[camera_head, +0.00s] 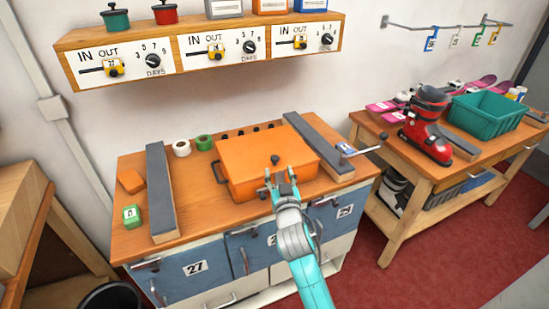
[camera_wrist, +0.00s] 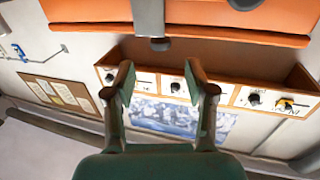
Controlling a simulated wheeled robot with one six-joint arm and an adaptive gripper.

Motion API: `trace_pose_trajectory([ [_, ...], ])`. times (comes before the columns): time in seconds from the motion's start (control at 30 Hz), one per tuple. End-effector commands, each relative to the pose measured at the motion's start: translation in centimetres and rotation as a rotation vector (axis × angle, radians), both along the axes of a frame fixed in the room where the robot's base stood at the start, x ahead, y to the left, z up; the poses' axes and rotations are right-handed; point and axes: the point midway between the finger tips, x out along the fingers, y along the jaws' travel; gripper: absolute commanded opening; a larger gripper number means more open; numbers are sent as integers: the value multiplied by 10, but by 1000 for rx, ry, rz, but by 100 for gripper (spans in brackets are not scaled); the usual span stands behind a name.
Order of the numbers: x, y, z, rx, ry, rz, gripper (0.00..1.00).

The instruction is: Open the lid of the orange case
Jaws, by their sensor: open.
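The orange case (camera_head: 255,158) sits on the wooden bench top, and its lid looks shut. A small dark knob or catch (camera_head: 275,159) shows near the case's front edge. A dark handle (camera_head: 217,172) is on its left side. My gripper (camera_head: 281,175) is open and empty, at the front of the case just below the knob in the picture; I cannot tell whether it touches. In the wrist view the two fingers of my gripper (camera_wrist: 160,75) stand apart, and the orange case (camera_wrist: 90,12) fills the top edge, with a grey part (camera_wrist: 148,18) in front of it.
Grey-topped bars (camera_head: 160,190) and (camera_head: 318,145) flank the case. A lever (camera_head: 362,149) sticks out at the right. White (camera_head: 181,148) and green (camera_head: 204,142) rolls lie behind left. A shelf with dials (camera_head: 200,50) hangs above. Another bench (camera_head: 400,180) stands right.

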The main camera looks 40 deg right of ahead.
Motion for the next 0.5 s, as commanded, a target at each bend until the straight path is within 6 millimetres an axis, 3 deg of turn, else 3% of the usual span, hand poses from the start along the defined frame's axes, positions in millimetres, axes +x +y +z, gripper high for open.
trace_pose_trajectory([
  [0.3, 48, -29, 0, 0, 0, 1, 55],
  [0.5, 65, -39, 0, -1, -1, 2, 55],
])
